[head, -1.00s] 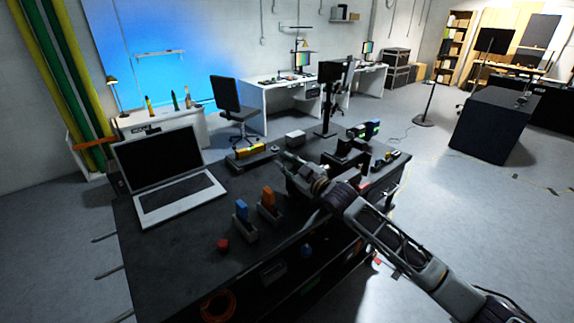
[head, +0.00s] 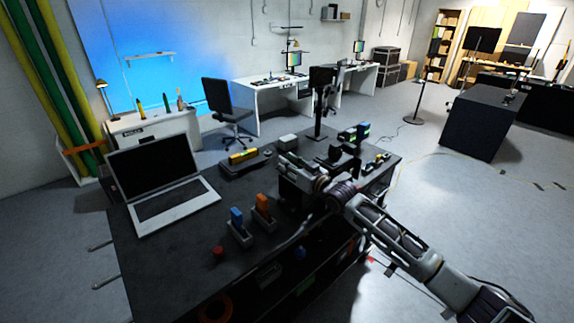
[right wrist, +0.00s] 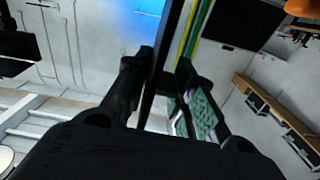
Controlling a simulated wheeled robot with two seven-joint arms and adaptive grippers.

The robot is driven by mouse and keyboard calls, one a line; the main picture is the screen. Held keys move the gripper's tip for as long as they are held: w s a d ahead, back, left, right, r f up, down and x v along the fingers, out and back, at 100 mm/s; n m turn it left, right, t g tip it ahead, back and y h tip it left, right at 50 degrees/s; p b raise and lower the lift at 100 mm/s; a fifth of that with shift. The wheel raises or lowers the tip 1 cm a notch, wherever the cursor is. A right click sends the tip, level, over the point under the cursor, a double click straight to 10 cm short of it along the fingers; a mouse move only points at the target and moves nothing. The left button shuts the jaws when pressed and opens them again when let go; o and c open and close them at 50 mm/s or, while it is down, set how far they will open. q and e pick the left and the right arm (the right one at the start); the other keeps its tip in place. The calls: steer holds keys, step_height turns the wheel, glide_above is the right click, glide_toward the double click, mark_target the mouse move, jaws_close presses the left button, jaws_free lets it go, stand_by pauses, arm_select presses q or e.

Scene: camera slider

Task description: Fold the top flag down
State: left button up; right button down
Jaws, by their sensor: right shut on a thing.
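My right arm reaches from the lower right over the black workbench (head: 180,265). A green-patterned pad shows on the right-hand finger. The flag cannot be made out in the head view. My left gripper is not in view.
An open laptop (head: 153,176) stands on the bench's left. Blue (head: 237,218) and orange (head: 262,204) upright items stand in grey holders, with a red cube (head: 218,251) near the front. A black stand (head: 319,120) and small gear crowd the back right.

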steer(key=shift+f, duration=0.1)
stand_by(0.3)
steer(key=c, duration=1.2)
jaws_free()
steer(key=shift+c, duration=0.2)
steer(key=shift+s+d, duration=0.1)
steer(key=v, duration=1.1)
steer(key=shift+s+d, duration=0.15)
steer(key=shift+s, duration=0.2)
